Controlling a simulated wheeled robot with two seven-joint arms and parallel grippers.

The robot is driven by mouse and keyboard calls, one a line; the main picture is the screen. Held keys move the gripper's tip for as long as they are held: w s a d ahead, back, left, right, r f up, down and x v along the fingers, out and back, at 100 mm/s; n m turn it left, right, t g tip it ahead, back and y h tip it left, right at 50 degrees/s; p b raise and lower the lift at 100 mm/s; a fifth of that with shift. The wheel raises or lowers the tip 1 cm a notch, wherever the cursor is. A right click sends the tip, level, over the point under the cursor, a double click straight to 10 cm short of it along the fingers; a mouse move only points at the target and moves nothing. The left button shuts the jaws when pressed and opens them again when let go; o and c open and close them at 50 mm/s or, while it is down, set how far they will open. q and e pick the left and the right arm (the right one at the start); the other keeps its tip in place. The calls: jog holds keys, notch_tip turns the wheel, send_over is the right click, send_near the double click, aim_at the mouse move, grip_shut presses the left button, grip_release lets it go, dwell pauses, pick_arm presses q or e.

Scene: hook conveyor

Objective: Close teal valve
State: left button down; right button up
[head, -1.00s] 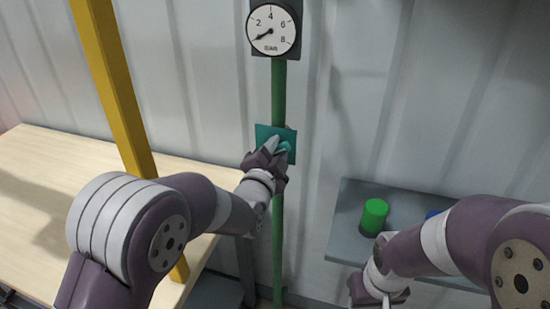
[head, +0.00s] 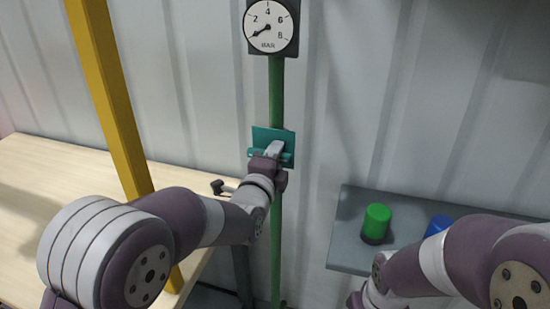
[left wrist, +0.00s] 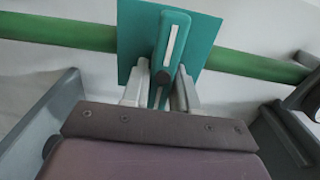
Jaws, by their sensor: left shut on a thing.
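The teal valve has a square teal plate (head: 262,134) on a vertical green pipe (head: 277,95), below a round gauge. Its teal handle (left wrist: 176,37) carries a white stripe and lies crosswise to the pipe; in the head view it runs about level. My left gripper (head: 272,150) is shut on the handle, with one pale finger on each side of it in the left wrist view. Part of the handle is hidden behind the fingers in the head view. My right arm shows at the lower right, with its fingertips outside the picture.
The gauge (head: 269,26) needle points low, near or below 2. A yellow post (head: 112,100) and wooden table (head: 40,190) stand left. A grey shelf (head: 400,210) at right holds a green cylinder (head: 377,221) and a blue one (head: 437,226).

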pick_arm(q)
jog(key=shift+f, duration=0.15)
jog(key=c, duration=1.2)
grip_release()
jog(key=shift+o, duration=1.2)
jog(key=shift+s, duration=0.1)
jog(key=b+v, duration=0.2)
jog(key=v, duration=1)
jog(key=shift+s, duration=0.35)
jog(key=shift+a, duration=0.1)
